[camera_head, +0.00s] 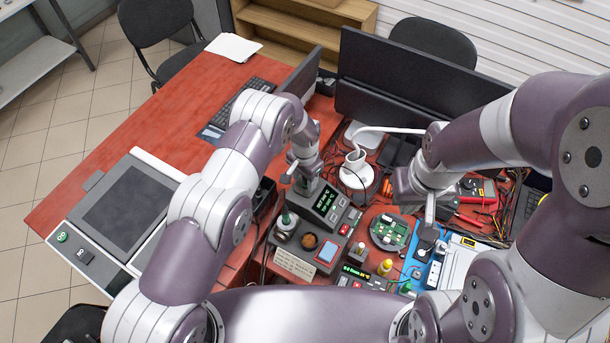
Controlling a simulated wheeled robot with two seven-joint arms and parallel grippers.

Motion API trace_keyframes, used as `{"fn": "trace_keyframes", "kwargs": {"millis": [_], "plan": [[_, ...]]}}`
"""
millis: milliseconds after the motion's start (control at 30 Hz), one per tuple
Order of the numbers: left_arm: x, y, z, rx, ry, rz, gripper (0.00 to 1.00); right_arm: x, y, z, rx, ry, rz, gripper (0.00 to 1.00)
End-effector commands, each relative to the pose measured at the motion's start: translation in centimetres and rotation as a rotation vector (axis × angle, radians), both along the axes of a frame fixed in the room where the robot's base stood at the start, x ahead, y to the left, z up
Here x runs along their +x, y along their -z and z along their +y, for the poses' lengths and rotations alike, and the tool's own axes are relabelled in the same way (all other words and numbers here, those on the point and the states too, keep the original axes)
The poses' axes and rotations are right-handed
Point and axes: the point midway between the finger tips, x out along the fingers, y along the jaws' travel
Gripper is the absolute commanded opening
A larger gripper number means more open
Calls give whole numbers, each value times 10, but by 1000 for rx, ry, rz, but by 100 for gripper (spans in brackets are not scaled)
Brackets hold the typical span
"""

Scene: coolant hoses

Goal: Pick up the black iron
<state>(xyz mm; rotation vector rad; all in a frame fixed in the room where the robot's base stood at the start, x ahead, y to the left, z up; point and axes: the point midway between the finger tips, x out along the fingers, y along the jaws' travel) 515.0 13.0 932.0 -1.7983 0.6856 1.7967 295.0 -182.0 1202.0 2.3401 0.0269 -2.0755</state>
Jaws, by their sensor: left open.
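I cannot clearly make out a black iron among the crowded tools. A dark soldering station (326,204) with a green lit display stands at the middle of the red desk (150,118). My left gripper (297,181) is just behind and left of that station, pointing down, open, with nothing visible in it. My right gripper (428,226) hangs over the right part of the bench, near a round holder with a green circuit board (389,232). Its fingertips are small and partly hidden, so its opening does not show.
A white stand (356,174) is between the grippers. Two dark monitors (410,85) rise behind. A keyboard (240,105) lies behind my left arm. Red-handled tools (478,200) and cables crowd the right. A flat-screened device (125,208) is at the left. The desk's far left is clear.

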Motion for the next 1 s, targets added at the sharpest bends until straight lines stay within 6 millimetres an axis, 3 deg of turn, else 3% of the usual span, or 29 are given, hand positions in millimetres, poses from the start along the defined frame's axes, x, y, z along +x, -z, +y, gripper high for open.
{"fn": "trace_keyframes", "kwargs": {"millis": [167, 300, 333, 667, 767, 933, 1000], "plan": [[0, 1, 0, -1, 0, -1, 51, 0, 1, 0, 0, 0, 1, 0], [0, 1, 0, -1, 0, -1, 6, 0, 1, 0, 0, 0, 1, 0], [0, 1, 0, -1, 0, -1, 0, 0, 1, 0, 0, 0, 1, 0], [1, -3, 0, -1, 0, -2, 0, 0, -1, 0, 0, 0, 1, 0], [1, -14, 0, -1, 0, -3, 0, 0, -7, 0, 0, 0, 1, 0], [1, -50, 0, -1, 0, -3, 0, 0, -26, 0, 0, 0, 0, 0], [-8, -55, -16, -1, 4, -1, 0, 0, -29, 0, 0, 0, 0, 0]]}}
